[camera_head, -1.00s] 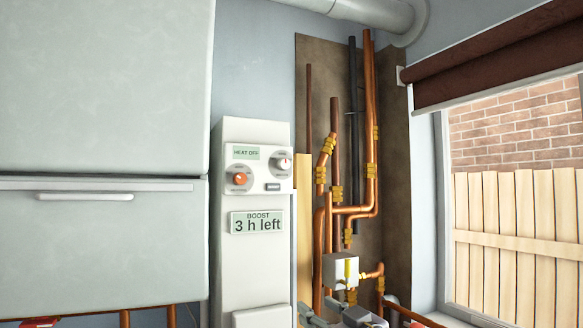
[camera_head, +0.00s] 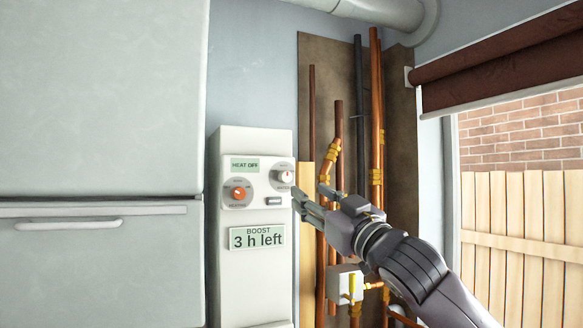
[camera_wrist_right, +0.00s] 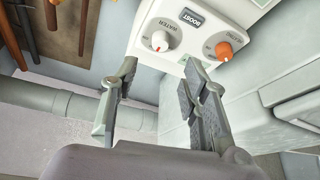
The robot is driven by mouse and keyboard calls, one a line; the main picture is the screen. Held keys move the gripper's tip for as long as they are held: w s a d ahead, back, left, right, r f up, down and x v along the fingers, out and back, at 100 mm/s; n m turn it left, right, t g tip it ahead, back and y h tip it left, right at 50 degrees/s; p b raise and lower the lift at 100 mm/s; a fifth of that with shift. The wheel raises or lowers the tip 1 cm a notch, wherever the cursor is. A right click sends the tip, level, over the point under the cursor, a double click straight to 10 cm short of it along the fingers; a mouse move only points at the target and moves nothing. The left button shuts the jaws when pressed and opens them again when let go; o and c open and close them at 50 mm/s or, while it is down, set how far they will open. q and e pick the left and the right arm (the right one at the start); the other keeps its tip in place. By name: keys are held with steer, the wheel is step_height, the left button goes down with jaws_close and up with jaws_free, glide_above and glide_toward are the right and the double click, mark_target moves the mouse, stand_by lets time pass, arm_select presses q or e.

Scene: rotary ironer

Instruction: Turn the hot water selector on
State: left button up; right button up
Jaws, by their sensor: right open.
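The white hot water knob (camera_head: 284,176) is on the upper right of the boiler's control panel. In the right wrist view, which is turned over, the white knob (camera_wrist_right: 160,41) sits beside the word WATER. The orange heating knob (camera_head: 238,193) is to its left in the head view; it also shows in the wrist view (camera_wrist_right: 224,50). My right gripper (camera_head: 309,198) is at the panel's right edge, just below and right of the white knob. Its open fingers (camera_wrist_right: 159,72) point toward that knob with nothing between them, apart from it. My left gripper is out of view.
A grey button (camera_head: 274,201) lies below the white knob. Copper pipes (camera_head: 377,110) stand behind my right arm. A large pale cabinet (camera_head: 100,100) stands left of the boiler.

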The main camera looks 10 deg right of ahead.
mark_target(287, 177)
steer(key=p+x, duration=0.3)
steer(key=x, duration=0.5)
steer(key=shift+s+r+p, duration=0.15)
steer(key=shift+p, duration=0.25)
steer(key=shift+w+a, duration=0.15)
steer(key=shift+w, duration=0.35)
steer(key=shift+c, duration=0.3)
jaws_close()
